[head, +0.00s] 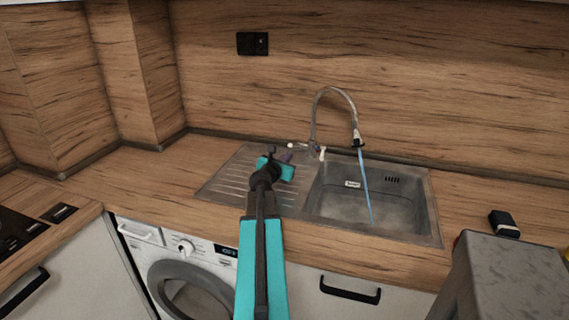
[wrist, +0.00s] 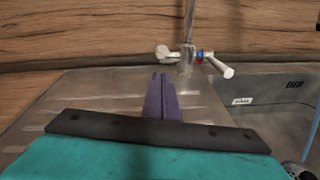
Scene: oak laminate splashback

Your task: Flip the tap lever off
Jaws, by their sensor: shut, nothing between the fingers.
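The chrome tap (head: 314,125) stands behind the sink, its tall spout curving over the basin. A blue stream of water (head: 364,185) runs from the spout into the basin. In the wrist view the tap body (wrist: 187,62) has a pale knob (wrist: 163,52) on its left and a pale lever (wrist: 222,67) on its right, angled down toward the camera. A blue and red mark sits beside the lever. My gripper (head: 287,157) is above the drainboard, in front of and left of the tap. Its purple fingers (wrist: 160,80) are shut, empty and apart from the tap.
The steel sink (head: 430,212) has its drainboard on the left and basin on the right. A wooden splashback rises close behind the tap. A black object (head: 502,223) lies on the counter at right. A washing machine (head: 190,285) is under the counter.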

